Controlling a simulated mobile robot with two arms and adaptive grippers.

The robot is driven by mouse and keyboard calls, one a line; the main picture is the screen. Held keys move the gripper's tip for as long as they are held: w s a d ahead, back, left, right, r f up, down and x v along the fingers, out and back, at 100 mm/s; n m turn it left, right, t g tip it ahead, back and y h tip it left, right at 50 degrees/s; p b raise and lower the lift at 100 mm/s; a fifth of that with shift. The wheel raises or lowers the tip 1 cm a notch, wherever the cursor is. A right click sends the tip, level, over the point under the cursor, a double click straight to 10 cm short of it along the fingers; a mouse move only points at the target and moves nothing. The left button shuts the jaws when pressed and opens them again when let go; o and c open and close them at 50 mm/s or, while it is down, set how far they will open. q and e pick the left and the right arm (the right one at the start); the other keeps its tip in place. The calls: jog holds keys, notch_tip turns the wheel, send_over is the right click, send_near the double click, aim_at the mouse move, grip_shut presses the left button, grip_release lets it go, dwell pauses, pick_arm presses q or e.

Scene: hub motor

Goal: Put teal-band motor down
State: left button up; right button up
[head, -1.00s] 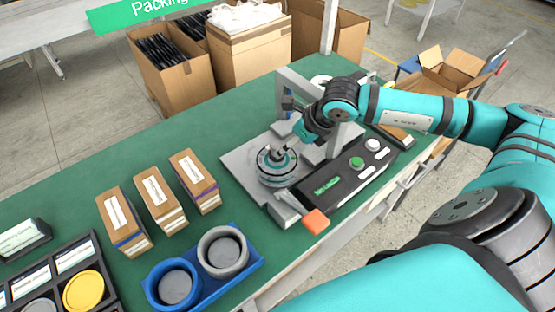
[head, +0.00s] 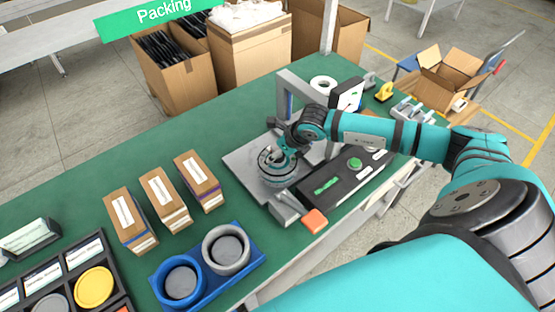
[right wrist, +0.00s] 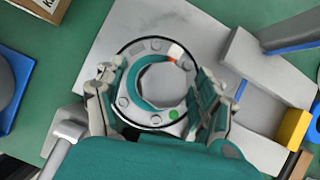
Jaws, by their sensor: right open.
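The teal-band motor (head: 277,174) sits on the grey plate of the test station (head: 240,162) on the green table. In the right wrist view the motor (right wrist: 152,118) shows a pale round flange with bolts, a teal ring, a green dot and a small red-and-white mark. My right gripper (head: 280,152) is right above the motor. In the right wrist view the right gripper (right wrist: 156,100) is open, with one finger on each side of the motor. I cannot tell whether the fingers touch it. My left gripper is not in view.
A grey frame (head: 284,94) stands behind. Several cartons (head: 165,199), a blue tray with two ring holders (head: 257,268) and a black parts tray (head: 112,285) are left.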

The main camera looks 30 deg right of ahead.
grip_shut()
jog(key=shift+w+r, duration=0.2)
dwell(0.3)
